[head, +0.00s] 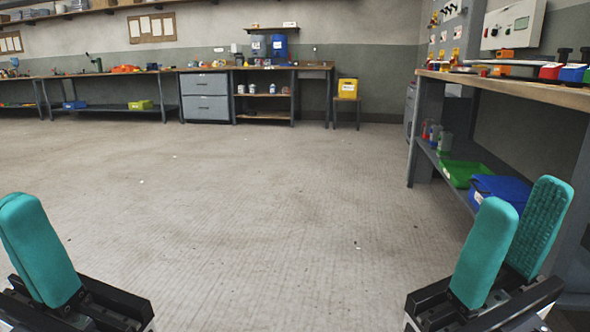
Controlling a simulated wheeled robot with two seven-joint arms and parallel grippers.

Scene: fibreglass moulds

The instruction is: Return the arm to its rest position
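My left gripper (38,250) is at the lower left edge of the head view, with teal finger pads partly cut off by the frame. Its pads overlap in this view, so I cannot tell whether it is open or shut. My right gripper (518,225) is at the lower right. Its two teal pads stand apart with a gap between them and nothing is seen in it. Both grippers point upward in the picture, in front of the bare floor and the right-hand bench.
A wooden-topped workbench (510,87) stands at the right, with a green tray (462,172) and a blue bin (497,190) on its lower shelf, close behind my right gripper. Benches and a grey drawer cabinet (205,97) line the far wall. The middle floor (250,210) is clear.

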